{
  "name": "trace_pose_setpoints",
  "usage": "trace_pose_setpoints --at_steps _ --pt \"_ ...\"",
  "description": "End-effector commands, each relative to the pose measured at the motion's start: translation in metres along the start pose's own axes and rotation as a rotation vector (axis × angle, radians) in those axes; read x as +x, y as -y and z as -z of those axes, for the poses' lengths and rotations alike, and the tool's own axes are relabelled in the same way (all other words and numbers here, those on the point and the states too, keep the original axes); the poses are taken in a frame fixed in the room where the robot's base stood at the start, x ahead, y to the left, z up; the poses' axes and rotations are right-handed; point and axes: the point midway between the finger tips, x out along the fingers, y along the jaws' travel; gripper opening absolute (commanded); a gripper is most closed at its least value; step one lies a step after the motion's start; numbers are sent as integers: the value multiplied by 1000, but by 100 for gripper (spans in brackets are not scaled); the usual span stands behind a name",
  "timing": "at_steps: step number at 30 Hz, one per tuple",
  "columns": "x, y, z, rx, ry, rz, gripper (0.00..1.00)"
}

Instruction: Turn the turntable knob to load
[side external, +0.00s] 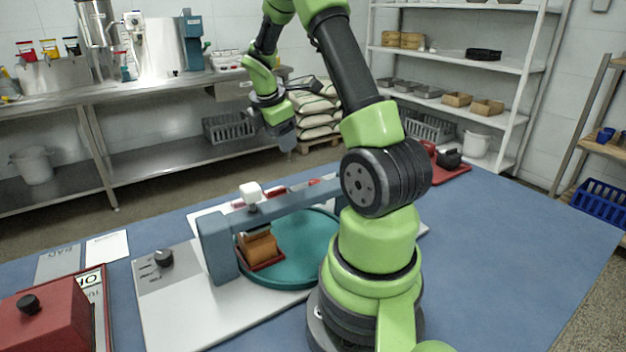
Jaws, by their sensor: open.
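The turntable is a teal round disc (315,244) on a light base plate (190,318), under a blue-grey bridge (290,201). A black knob (164,258) sits on a grey labelled panel at the left end of that plate; its labels are too small to read. An orange-brown block (258,246) on a small red tray stands on the disc. My gripper (290,153) is open, hanging beyond the bridge, well away from the knob. Its fingertips are small and hard to make out. My arm hides the right part of the disc.
A red box (45,318) with another black knob (28,304) stands at the front left. Flat cards (107,246) lie behind the panel. A white-topped post (251,193) rises at the bridge. The blue table (500,250) is clear at the right.

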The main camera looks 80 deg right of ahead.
Motion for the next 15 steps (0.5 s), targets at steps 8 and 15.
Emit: trace_pose_setpoints --at_steps 8,15 --pt "74 5 -41 -267 61 109 61" --pt "103 10 -44 -286 63 118 61"
